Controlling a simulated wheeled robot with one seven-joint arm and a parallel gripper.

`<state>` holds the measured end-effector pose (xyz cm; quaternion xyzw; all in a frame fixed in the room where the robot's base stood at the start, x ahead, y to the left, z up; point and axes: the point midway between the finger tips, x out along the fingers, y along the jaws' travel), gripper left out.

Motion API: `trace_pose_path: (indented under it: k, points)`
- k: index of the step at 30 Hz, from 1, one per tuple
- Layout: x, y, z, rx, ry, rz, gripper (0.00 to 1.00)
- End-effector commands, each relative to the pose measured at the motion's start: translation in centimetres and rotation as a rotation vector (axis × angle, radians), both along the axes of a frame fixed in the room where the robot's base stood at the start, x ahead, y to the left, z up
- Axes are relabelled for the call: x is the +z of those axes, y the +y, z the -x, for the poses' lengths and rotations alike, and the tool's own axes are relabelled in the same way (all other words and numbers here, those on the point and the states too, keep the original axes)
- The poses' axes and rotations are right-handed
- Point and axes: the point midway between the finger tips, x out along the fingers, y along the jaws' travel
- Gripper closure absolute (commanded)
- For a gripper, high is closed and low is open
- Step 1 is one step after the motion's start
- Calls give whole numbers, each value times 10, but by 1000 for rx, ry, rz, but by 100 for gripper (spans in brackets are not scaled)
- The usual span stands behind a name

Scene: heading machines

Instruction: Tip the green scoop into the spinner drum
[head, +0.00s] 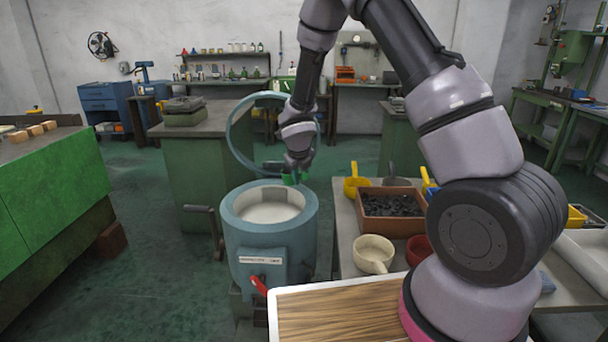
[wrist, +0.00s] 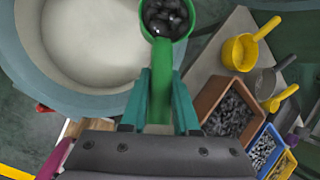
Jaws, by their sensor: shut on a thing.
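My gripper (head: 297,172) is shut on the handle of the green scoop (head: 289,178). In the wrist view the scoop (wrist: 160,60) points away from the fingers, and its cup holds dark, shiny pieces (wrist: 166,18). The cup looks upright, its open side facing the camera. The spinner drum (head: 270,240) is a blue-grey round tub with a pale inside, its lid raised behind it. The scoop is above the drum's far right rim in the head view. In the wrist view the drum's pale inside (wrist: 85,40) lies left of the cup, and looks empty.
Right of the drum, a bench holds a brown bin of dark pieces (head: 392,227), a cream pot (head: 373,254), a red pot (head: 418,250) and a yellow scoop (head: 356,180). A green cabinet (head: 45,205) stands left. The raised ring lid (head: 235,150) is close to my gripper.

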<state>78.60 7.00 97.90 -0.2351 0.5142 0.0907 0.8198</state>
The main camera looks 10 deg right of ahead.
Motion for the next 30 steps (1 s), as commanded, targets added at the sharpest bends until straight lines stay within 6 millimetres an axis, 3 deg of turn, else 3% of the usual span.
trace_pose_path:
  k: [8, 14, 30]
  points:
    - [-23, 9, 2, 8, -84, 228, 100]
    - [-21, 16, 4, 6, -177, 478, 100]
    - [-40, 34, 11, 3, -393, 1082, 100]
